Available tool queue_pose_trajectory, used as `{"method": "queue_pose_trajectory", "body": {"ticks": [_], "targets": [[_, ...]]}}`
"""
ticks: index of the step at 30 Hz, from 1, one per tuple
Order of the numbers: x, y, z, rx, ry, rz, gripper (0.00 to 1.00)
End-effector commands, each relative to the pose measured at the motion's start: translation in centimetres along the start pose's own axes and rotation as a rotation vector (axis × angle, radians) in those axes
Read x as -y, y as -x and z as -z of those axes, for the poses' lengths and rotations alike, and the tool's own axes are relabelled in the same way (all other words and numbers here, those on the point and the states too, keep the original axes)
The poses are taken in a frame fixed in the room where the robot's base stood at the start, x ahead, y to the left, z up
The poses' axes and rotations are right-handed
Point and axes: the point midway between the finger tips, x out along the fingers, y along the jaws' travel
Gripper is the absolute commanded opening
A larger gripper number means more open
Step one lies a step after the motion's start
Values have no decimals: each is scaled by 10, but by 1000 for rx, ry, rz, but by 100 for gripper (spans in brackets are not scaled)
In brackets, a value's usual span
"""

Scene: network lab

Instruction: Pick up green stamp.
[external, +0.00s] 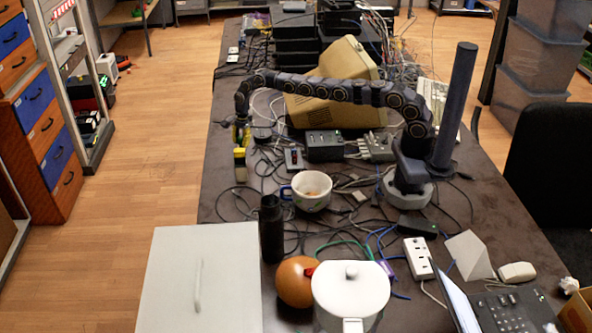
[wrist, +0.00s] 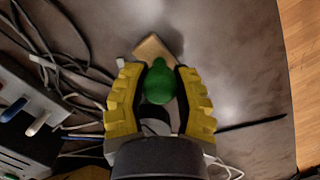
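The green stamp shows in the wrist view as a rounded, pear-shaped green handle (wrist: 160,84) between the two yellow fingers of my gripper (wrist: 161,78). The dark inner pads lie close against both sides of the handle and leave almost no gap. A tan, square-edged piece (wrist: 154,47) shows just past the fingertips; I cannot tell whether it is the stamp's base. In the external view my gripper (external: 242,132) points down over the left part of the table, and the stamp is too small to make out there.
A black box with ports (external: 323,146), a white mug (external: 311,190), a dark bottle (external: 271,228) and the beige monitor (external: 335,88) are nearby. Cables lie across the table; its left edge is close.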

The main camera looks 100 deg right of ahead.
Motion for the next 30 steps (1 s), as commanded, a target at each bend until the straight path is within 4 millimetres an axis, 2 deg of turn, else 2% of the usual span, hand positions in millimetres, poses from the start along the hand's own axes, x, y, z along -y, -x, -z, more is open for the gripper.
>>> {"method": "queue_pose_trajectory", "body": {"ticks": [11,17,20,30], "targets": [[0,5,-1,0,1,0,0],[0,32,-7,1,3,0,0],[-3,37,-5,0,0,0,0],[-29,68,-3,1,0,-2,0]]}}
